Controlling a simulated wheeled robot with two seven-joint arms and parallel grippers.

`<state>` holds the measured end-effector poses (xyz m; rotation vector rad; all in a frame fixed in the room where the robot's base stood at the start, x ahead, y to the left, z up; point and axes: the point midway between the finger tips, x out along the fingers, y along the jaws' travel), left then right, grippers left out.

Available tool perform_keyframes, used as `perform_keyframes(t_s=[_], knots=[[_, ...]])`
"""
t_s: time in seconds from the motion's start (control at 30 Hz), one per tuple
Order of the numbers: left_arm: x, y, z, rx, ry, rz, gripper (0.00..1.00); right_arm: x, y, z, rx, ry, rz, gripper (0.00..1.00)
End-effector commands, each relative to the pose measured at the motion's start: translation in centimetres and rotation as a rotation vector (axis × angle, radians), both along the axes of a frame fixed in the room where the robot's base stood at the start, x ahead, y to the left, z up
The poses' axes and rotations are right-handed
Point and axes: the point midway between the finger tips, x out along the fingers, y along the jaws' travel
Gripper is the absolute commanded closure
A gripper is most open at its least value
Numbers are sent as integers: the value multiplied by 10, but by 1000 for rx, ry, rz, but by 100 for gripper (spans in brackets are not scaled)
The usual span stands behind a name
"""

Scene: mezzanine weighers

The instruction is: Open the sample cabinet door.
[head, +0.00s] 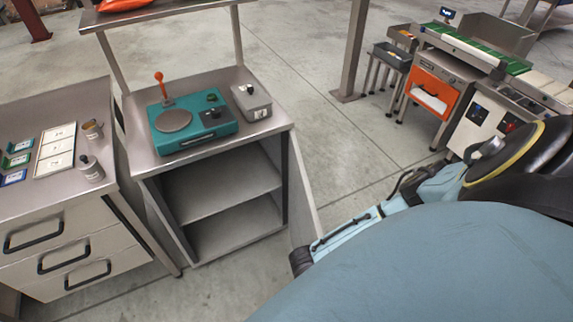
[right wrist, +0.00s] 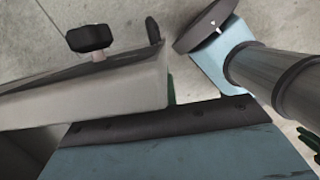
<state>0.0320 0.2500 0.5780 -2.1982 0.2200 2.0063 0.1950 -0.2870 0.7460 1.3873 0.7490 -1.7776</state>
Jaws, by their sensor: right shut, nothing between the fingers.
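The sample cabinet (head: 285,133) stands under a steel bench, and its front is open, showing a shelf (head: 228,182) and empty compartments. Its door (head: 301,195) is swung out from the right side of the opening, seen nearly edge-on. In the right wrist view a pale panel, which looks like the door (right wrist: 110,95), lies at the left, with a black knob (right wrist: 90,38) at its upper edge. My right arm reaches in from the right; its dark end (head: 300,261) is close to the door's outer lower edge. The right fingertips are not clear. My left gripper is out of view.
A teal weigher (head: 195,128) and a grey box (head: 251,101) sit on the bench top. A drawer unit (head: 70,225) stands at the left. A conveyor with an orange-fronted unit (head: 432,90) stands at the back right. The floor between is clear.

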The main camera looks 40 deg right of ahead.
Motion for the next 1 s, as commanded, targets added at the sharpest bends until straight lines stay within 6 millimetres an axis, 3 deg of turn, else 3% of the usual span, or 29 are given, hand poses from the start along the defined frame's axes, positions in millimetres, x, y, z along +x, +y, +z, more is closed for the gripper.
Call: perform_keyframes(t_s=[0.03,0.2,0.5,0.7,1.0], knots=[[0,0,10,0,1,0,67,-16,-21,4,-9,8,30,100],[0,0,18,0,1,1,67,-55,-84,3,-11,8,156,100],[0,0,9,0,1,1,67,-95,-186,-1,-7,3,352,100],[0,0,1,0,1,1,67,-106,-230,-2,-4,2,434,100],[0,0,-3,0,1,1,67,-111,-257,-1,0,-1,486,100]])
